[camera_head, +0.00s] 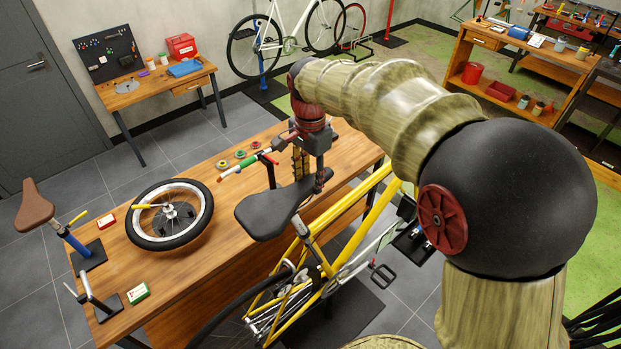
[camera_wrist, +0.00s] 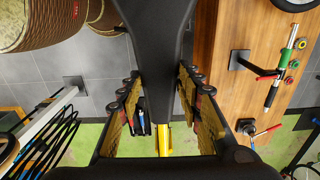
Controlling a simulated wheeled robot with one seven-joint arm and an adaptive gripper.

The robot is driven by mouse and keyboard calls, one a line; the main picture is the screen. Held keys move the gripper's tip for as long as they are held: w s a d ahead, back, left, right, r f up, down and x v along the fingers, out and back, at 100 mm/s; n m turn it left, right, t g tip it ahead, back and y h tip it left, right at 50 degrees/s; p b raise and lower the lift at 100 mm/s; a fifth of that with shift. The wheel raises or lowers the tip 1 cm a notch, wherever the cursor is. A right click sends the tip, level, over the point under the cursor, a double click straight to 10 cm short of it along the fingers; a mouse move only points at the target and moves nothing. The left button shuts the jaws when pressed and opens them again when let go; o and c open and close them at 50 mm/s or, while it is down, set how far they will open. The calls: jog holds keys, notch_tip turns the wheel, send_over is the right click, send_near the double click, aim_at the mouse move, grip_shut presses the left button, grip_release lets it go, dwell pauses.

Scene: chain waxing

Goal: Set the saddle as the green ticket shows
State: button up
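The black saddle (camera_head: 272,207) sits on the seat post of the yellow bike (camera_head: 322,262), beside the workbench. My gripper (camera_head: 311,178) is above and around the saddle's narrow nose. In the wrist view the saddle (camera_wrist: 156,40) runs between the two spread fingers of my gripper (camera_wrist: 160,82); small gaps seem to show on both sides. The green ticket (camera_head: 138,293) lies at the bench's near left corner; its marks are too small to read. A red ticket (camera_head: 107,221) lies farther back. A brown saddle (camera_head: 35,207) stands on a blue post at the bench's left end.
The wooden workbench (camera_head: 235,280) holds a wheel (camera_head: 170,214), a metal stand (camera_head: 98,300) and a stand with a green-and-red bar (camera_head: 247,163). A second bench (camera_head: 140,92) is at the back left. Tiled floor lies between the benches.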

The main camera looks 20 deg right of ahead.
jog(key=shift+o, duration=1.3)
jog(key=shift+f, duration=0.1)
notch_tip(320, 180, up, 12)
